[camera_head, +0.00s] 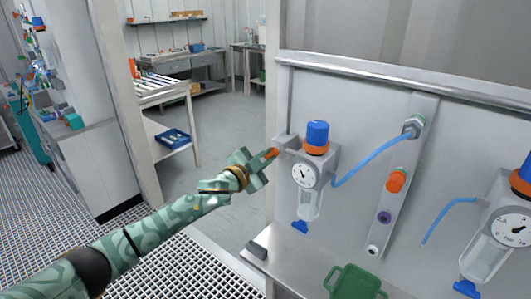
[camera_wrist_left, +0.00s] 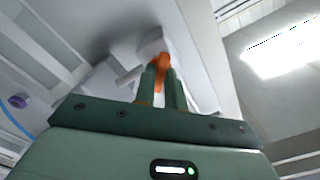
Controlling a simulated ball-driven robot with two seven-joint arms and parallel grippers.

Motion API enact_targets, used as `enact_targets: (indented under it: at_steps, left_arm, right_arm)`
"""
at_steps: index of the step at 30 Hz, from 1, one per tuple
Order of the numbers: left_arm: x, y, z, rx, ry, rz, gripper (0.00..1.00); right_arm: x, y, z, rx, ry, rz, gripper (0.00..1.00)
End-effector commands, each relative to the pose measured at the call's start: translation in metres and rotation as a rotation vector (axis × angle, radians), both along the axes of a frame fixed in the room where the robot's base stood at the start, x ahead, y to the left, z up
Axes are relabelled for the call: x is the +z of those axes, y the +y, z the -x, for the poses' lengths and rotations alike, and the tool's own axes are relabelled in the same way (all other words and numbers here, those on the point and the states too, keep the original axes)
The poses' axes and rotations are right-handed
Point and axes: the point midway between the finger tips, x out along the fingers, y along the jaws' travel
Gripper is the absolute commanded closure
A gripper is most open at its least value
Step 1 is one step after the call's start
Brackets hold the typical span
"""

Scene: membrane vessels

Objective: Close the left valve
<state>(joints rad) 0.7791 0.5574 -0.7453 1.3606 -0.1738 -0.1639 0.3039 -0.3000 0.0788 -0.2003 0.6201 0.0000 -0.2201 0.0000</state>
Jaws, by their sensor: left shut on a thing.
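The left vessel unit (camera_head: 308,185) hangs on the grey panel, with a blue cap on an orange ring, a round gauge and a clear bowl. The left valve's orange handle (camera_head: 271,153) sticks out at the unit's left side. My left gripper (camera_head: 263,159) comes in from the left and is shut on this handle. In the left wrist view the orange handle (camera_wrist_left: 164,60) shows between and beyond the fingertips of my left gripper (camera_wrist_left: 162,78). The fingers hide part of the handle. My right gripper is in neither view.
A blue hose (camera_head: 367,162) runs from the unit to a fitting on a bracket with an orange knob (camera_head: 396,180). A second unit (camera_head: 497,240) hangs at the right. A green container (camera_head: 355,283) stands on the ledge below. Open floor lies behind my left arm.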

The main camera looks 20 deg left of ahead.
Motion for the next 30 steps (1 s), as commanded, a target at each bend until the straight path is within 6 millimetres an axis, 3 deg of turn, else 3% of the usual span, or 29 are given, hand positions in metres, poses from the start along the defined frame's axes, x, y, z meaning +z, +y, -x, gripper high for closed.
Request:
enact_targets:
  at_steps: [18,30]
  left_arm:
    - [-0.001,-0.001,0.001,-0.001,-0.189,-0.527,1.0]
    - [-0.002,-0.001,0.0,-0.003,-0.258,-0.719,1.0]
  right_arm:
    - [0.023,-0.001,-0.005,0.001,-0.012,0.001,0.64]
    - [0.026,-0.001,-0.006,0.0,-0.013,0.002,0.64]
